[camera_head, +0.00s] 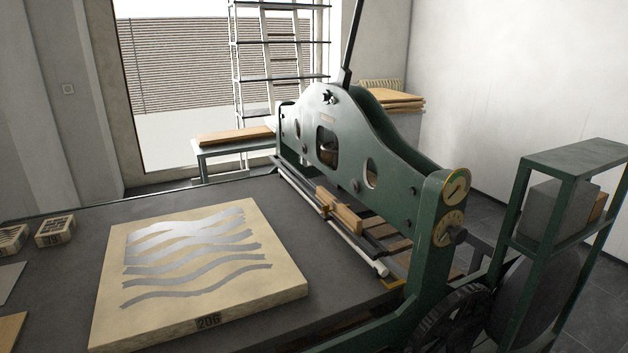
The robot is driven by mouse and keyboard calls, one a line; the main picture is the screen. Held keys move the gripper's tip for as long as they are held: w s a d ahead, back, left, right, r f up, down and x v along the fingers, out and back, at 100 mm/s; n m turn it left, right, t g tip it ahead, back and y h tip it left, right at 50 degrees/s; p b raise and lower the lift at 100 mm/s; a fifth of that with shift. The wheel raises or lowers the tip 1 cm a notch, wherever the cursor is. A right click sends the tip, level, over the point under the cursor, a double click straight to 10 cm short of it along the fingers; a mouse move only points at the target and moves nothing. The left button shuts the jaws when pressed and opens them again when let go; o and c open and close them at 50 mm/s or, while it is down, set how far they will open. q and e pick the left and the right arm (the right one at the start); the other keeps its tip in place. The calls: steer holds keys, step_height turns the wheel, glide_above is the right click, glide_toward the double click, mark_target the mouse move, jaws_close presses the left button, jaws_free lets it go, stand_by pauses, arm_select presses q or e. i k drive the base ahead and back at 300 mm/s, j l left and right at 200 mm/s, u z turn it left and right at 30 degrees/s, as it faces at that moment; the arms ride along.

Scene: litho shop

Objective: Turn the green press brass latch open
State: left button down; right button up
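The green press (340,128) stands at the centre right, with a tall dark lever rising from its top. Two round brass-coloured faces, an upper one (457,187) and a lower one (447,227), sit on its near end post. A dark knob (458,235) sticks out beside the lower face. A small brass-coloured piece (392,286) shows low at the near end of the press bed. I cannot tell for sure which brass part is the latch, or whether it is open. Neither of my grippers is in view.
A pale stone slab (280,273) with grey wave stripes lies on the dark table (297,228). Small labelled blocks (55,231) sit at the left. A dark wheel (455,322) and a green frame holding grey weights (553,208) stand at the right.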

mark_target(326, 209)
steer(key=i+l, duration=0.35)
steer(key=i+l+u, duration=0.45)
steer(key=l+u, duration=0.3)
steer(key=i+l+u, duration=0.15)
steer(key=l+u, duration=0.2)
steer(key=u, duration=0.6)
